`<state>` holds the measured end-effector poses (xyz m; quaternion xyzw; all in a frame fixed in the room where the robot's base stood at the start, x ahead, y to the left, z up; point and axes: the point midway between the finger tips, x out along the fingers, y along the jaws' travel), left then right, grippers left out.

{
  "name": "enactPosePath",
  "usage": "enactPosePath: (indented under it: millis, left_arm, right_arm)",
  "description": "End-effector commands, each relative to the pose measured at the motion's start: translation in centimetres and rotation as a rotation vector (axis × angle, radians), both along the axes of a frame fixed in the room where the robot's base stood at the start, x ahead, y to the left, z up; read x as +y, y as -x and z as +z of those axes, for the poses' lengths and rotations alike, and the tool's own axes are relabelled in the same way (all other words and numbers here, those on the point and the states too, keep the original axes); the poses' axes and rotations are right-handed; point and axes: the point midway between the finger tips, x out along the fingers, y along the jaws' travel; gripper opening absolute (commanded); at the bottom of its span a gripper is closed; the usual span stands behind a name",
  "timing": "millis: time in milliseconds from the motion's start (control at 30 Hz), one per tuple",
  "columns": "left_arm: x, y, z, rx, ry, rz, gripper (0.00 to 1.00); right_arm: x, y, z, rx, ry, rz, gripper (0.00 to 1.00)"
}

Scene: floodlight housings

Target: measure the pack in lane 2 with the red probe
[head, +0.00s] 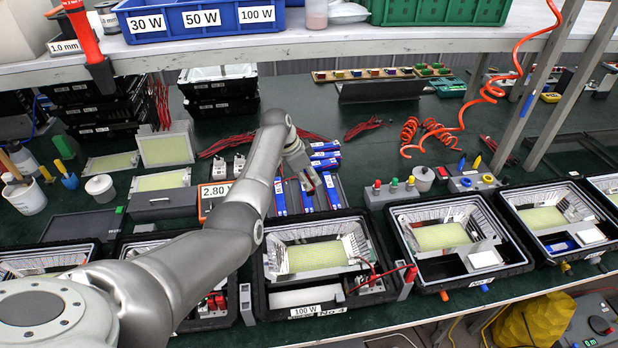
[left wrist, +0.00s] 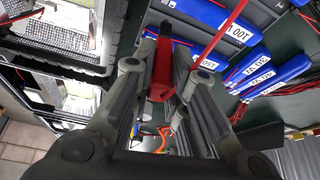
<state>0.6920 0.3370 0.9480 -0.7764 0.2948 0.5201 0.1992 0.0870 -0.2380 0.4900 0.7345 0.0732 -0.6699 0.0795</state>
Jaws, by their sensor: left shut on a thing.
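My left gripper (head: 308,176) is over the rack of battery packs, seen from behind my arm in the head view. In the left wrist view its fingers (left wrist: 165,80) are shut on the red probe (left wrist: 162,70), which has a dark end. Blue packs with white labels lie in grey lanes (head: 345,192): one pack (head: 281,197) on the left, one (head: 307,200) in the middle, one (head: 332,188) on the right. Lane numbers are not readable. Whether the probe touches a pack cannot be told. The meter (head: 215,190) reads 2.80. My right gripper is not in view.
More blue packs (head: 325,155) lie just behind the lanes. A black housing (head: 318,255) marked 100 W stands in front, with other housings along the front edge. A box with coloured buttons (head: 393,190) is to the right. Red leads lie on the green bench.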

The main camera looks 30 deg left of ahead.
Motion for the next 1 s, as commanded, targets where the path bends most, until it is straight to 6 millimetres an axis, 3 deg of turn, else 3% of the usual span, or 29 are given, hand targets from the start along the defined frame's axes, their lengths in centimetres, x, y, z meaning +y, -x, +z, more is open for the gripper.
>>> enactPosePath:
  millis: [500, 1000]
  left_arm:
    - [0.2, 0.2, -0.1, 0.004, -0.004, -0.005, 0.0]
    - [0.1, 0.2, -5.3, 0.003, -0.001, -0.005, 0.0]
  right_arm:
    - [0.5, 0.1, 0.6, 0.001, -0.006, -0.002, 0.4]
    - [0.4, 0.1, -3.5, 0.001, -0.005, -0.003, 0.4]
